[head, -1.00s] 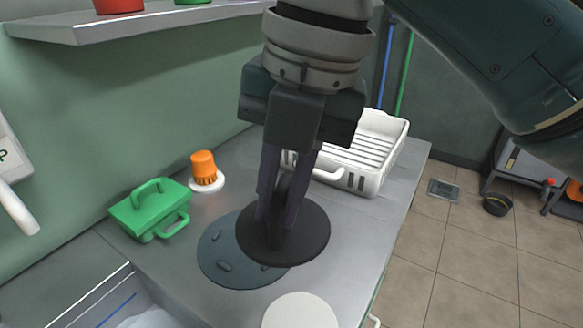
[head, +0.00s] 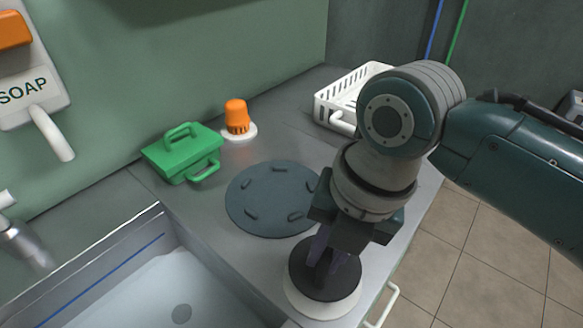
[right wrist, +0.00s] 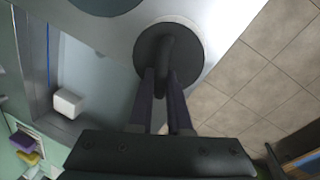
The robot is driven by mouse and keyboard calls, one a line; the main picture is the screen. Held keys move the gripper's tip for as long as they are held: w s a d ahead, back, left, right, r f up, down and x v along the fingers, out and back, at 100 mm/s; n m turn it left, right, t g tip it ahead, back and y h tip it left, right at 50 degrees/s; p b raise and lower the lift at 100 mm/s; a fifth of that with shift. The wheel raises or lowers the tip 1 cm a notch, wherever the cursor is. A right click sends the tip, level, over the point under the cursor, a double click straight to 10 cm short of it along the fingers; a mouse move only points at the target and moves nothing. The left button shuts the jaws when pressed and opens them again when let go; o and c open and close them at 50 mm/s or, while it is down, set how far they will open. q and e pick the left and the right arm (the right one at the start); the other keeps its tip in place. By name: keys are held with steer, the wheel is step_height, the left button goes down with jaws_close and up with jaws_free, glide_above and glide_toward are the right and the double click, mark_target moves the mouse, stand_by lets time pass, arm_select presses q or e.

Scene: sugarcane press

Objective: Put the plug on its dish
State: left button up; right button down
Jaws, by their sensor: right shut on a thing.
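The plug (head: 345,287) is a dark round disc with a raised handle. My right gripper (head: 324,272) is shut on this handle and holds the disc roughly flat. The dish (head: 318,310) is a white round plate at the counter's front edge. The plug is over it and hides most of it; a white rim shows along the near side. I cannot tell whether plug and dish touch. My left gripper is not in view.
A dark grey round mat (head: 268,200) with small raised bars lies behind the plug. A green handled box (head: 182,153), an orange-topped object (head: 237,118) and a white rack (head: 345,95) stand farther back. The sink (head: 150,290) is at left. The counter edge drops to the floor at right.

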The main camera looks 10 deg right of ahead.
mark_target(324, 269)
steer(key=shift+d+b+x, duration=0.15)
steer(key=shift+b+x, duration=0.05)
steer(key=shift+x, duration=0.6)
steer(key=shift+d+b+x, duration=0.15)
steer(key=shift+b+x, duration=0.05)
steer(key=shift+x, duration=0.6)
steer(key=shift+s+f, duration=0.15)
steer(key=shift+f, duration=0.15)
steer(key=c, duration=0.9)
jaws_free()
steer(key=shift+o, duration=0.2)
